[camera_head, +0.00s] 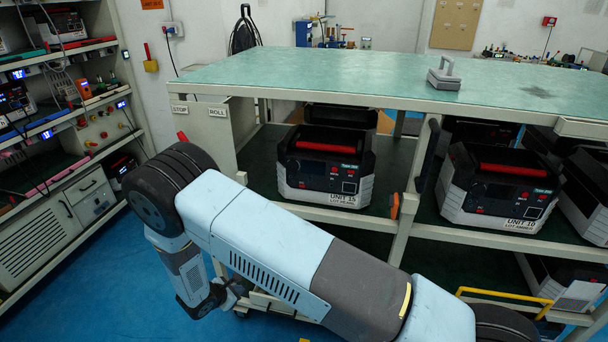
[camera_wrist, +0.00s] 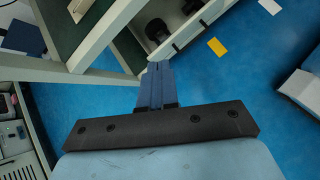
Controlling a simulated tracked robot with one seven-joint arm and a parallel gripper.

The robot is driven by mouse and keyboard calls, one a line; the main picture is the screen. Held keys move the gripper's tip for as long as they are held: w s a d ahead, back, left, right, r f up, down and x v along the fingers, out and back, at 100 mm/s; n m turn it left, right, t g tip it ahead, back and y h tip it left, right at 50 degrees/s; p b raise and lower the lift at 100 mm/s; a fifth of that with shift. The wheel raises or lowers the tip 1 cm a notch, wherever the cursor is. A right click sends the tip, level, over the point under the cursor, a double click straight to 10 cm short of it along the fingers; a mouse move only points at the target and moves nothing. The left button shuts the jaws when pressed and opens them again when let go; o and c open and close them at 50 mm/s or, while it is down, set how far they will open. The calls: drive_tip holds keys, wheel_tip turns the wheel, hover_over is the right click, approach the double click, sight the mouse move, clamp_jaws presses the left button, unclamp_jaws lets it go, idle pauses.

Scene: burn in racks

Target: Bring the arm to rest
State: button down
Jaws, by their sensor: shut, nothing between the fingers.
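My arm crosses the lower middle of the head view in light blue and dark grey segments, folded at the elbow in front of a trolley. My gripper (camera_head: 228,292) hangs low at the arm's left end, partly hidden by the arm, close to the trolley's lower frame. In the wrist view my gripper (camera_wrist: 156,70) shows its two blue fingers closed together, with nothing between them. The fingers point over blue floor near the trolley's pale frame. Whether they touch the frame, I cannot tell.
The trolley has a green top (camera_head: 330,70) with a grey handled block (camera_head: 444,76) on it. A rack (camera_head: 55,215) stands left. Blue floor (camera_head: 100,290) is clear between.

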drive_tip(key=w+d+r+m+g+h, duration=0.1)
drive_tip(key=w+d+r+m, duration=0.15)
drive_tip(key=r, duration=0.45)
drive_tip(key=w+d+r+m, duration=0.2)
drive_tip(key=w+r, duration=0.2)
drive_tip(key=r, duration=0.2)
drive_tip(key=w+d+r+m+g, duration=0.1)
drive_tip(key=d+r+m, duration=0.4)
drive_tip(key=d+r, duration=0.75)
drive_tip(key=w+d+r+m+g, duration=0.15)
drive_tip(key=d+r+m, duration=0.35)
drive_tip(key=d+r, duration=0.75)
drive_tip(key=s+d+r+m+y, duration=0.1)
drive_tip(key=s+d+r+m, duration=0.2)
drive_tip(key=s+d+r, duration=0.45)
drive_tip(key=s+d+r+m+y, duration=0.25)
drive_tip(key=s+r+m, duration=0.2)
drive_tip(key=r, duration=0.55)
drive_tip(key=s+d+r+m, duration=0.2)
drive_tip(key=s+d, duration=0.1)
drive_tip(key=s, duration=0.4)
drive_tip(key=s+d+r+m+t+y, duration=0.1)
drive_tip(key=s+d+r+m, duration=0.1)
drive_tip(key=s, duration=0.6)
drive_tip(key=shift+s+d+r, duration=0.3)
drive_tip(key=shift+d+r, duration=0.15)
drive_tip(key=shift+d, duration=0.1)
